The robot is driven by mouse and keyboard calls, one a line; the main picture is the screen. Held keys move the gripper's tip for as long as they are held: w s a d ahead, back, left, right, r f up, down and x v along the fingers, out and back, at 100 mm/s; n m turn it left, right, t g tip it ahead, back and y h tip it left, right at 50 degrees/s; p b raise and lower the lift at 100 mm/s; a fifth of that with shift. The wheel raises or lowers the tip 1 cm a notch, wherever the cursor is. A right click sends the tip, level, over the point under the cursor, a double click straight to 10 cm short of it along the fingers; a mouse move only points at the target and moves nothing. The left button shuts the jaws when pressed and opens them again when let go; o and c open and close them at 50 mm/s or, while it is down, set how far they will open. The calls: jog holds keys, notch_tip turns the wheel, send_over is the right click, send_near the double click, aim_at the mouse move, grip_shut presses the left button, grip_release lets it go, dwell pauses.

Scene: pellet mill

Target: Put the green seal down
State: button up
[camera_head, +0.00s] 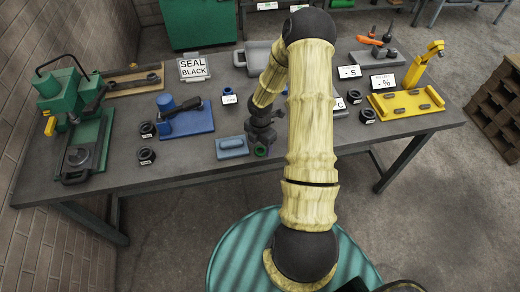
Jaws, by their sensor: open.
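The green seal (261,151) is a small dark ring with a green inside, low at the front edge of the grey workbench (190,168). My gripper (262,141) is right above and behind it, partly hidden by its own dark wrist and my pale arm. The jaws are open; whether they touch the seal I cannot tell. A sign reading "SEAL BLACK" (194,69) stands at the back left of the bench.
Beside my gripper lies a blue-grey block with a handle (232,147). Black rings (147,157) and a blue fixture (187,124) stand to the left. A green press (68,95) is far left, a yellow fixture (405,103) right. Bare bench lies at front left.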

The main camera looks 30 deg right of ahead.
jog(key=shift+f, duration=0.85)
jog(key=c, duration=1.2)
notch_tip(320, 180, up, 10)
jog(key=shift+r+b, duration=0.1)
jog(key=shift+b, duration=0.2)
